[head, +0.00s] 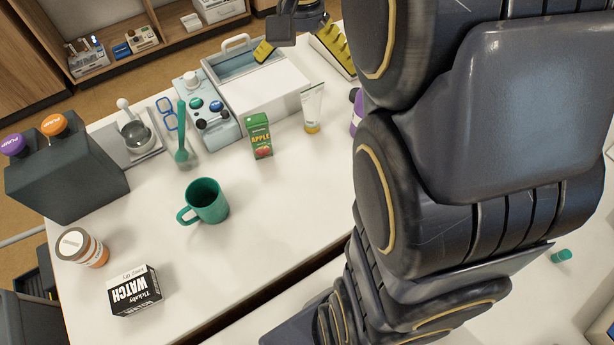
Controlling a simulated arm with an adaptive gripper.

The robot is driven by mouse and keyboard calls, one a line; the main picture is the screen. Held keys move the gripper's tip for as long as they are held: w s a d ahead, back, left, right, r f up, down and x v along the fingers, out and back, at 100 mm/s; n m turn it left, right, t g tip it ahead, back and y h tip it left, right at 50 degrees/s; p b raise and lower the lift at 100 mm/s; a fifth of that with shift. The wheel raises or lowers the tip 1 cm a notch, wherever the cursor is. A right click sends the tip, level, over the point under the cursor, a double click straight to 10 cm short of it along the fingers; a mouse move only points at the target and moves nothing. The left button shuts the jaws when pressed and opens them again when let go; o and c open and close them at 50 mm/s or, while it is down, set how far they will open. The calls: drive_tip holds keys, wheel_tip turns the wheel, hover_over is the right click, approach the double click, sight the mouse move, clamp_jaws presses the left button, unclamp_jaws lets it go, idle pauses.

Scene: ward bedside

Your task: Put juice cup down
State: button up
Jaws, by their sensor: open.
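I cannot tell which of the two is the juice cup. My gripper (303,60) is at the top of the head view, over the white box at the back of the table. Its two yellow-padded fingers are wide apart, and I see nothing held between them. It is apart from both the carton and the mug. My arm hides the table's right side.
At left are a dark box with pump bottles (66,180), an orange jar (92,252) and a watch box (134,291). Table around the mug is clear.

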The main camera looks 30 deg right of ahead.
drive_tip(key=s+a+f+n, duration=0.2)
drive_tip(key=s+a+n, duration=0.3)
drive_tip(key=s, duration=0.3)
drive_tip(key=s+a+f+n, duration=0.2)
drive_tip(key=s+a+n, duration=0.3)
drive_tip(key=s, duration=0.4)
drive_tip(key=shift+s+a, duration=0.3)
drive_tip(key=shift+a, duration=0.3)
